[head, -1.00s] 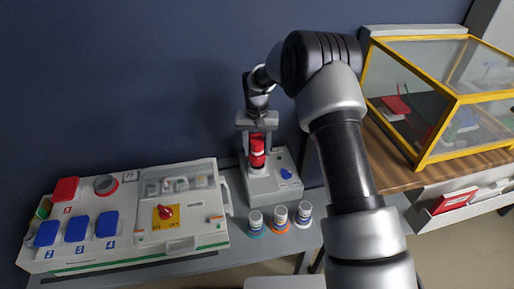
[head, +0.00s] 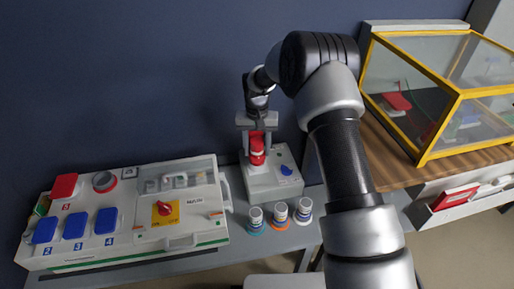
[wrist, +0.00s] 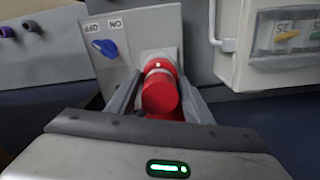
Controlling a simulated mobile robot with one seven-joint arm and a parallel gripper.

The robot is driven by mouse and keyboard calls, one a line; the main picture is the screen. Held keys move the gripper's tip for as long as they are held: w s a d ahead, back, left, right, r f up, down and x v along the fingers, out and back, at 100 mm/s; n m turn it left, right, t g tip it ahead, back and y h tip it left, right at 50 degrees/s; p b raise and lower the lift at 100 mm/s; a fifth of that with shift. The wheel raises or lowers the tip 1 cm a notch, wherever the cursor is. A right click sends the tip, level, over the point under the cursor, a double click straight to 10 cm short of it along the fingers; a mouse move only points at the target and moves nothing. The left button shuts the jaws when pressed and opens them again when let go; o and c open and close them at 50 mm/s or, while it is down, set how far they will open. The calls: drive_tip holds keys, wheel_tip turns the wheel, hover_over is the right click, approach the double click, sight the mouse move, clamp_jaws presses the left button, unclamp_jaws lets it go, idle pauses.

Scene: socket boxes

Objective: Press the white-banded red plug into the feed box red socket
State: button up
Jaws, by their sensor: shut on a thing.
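The red plug (head: 257,150) is upright between the fingers of my gripper (head: 257,130), over the back left of the small grey box. A pale band shows on it in the head view. My gripper is shut on the plug. In the wrist view the plug (wrist: 160,95) lies between the two fingers, its far end at a pale square mount on the box face. The grey box (head: 263,188) has a blue switch (head: 286,170) marked ON and OFF in the wrist view. The red socket is hidden behind the plug, and I cannot tell how deep the plug sits.
A wide white panel box (head: 140,240) with blue and red covers and a red rotary switch stands to the left. Several banded plugs (head: 281,216) stand in front of the grey box. A yellow-framed clear case (head: 440,100) is on the wooden top at right.

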drive_tip(key=shift+f, duration=0.15)
drive_tip(key=shift+f+b, duration=0.4)
drive_tip(key=shift+f, duration=0.1)
drive_tip(key=o, duration=1.2)
drive_tip(key=shift+f, duration=0.1)
drive_tip(key=shift+c, duration=0.2)
wheel_tip(320, 180, up, 24)
drive_tip(key=p, duration=0.9)
drive_tip(key=shift+r+p, duration=0.2)
drive_tip(key=shift+p, duration=0.1)
